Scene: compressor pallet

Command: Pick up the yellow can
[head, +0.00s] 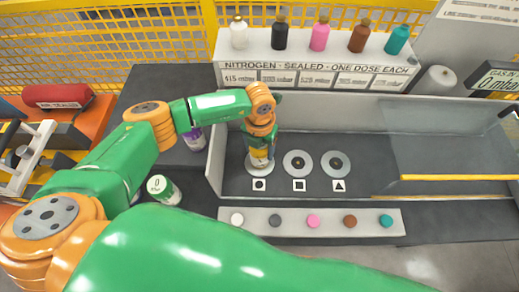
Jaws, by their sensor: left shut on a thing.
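The yellow can (259,154) is at the left end of the grey bench tray, over the round white pad (259,168) marked with a circle symbol. My left gripper (260,143) reaches down from above and is shut on the can. The gripper hides the upper part of the can. I cannot tell whether the can's base touches the pad. My right gripper is out of view.
Two round pads (298,163) (335,164) sit to the right. Coloured buttons (313,221) line the front strip. Small bottles (320,36) stand on the nitrogen shelf (300,66). A purple-marked can (193,140) and a white-and-green container (163,190) are to the left.

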